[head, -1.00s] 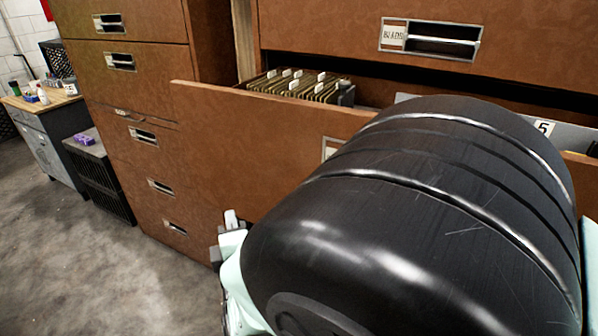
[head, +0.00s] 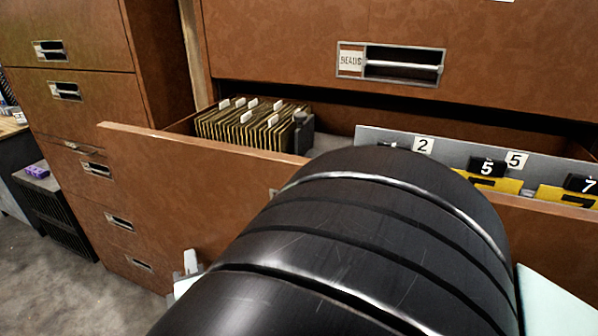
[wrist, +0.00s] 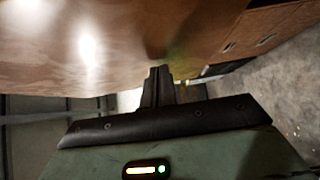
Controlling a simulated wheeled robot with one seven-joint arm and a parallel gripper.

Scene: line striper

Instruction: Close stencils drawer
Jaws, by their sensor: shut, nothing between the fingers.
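The stencils drawer, with its brown front panel (head: 180,190), is pulled out from the brown cabinet. Inside it are hanging files (head: 250,125) at the left and number plates (head: 487,168) in grey and yellow at the right. My arm's black link hides much of the drawer front and most of its label. My gripper shows in the wrist view (wrist: 157,82) with its fingers together and empty, close to a brown panel (wrist: 60,45). In the head view only a small grey part of it shows at the drawer's lower left; whether it touches the panel is unclear.
A closed drawer labelled BEADS (head: 270,40) is above the open one. A second brown cabinet (head: 75,100) with closed drawers stands at the left. A dark crate-like box (head: 55,215) is beyond it. Grey floor (head: 55,285) is clear at lower left.

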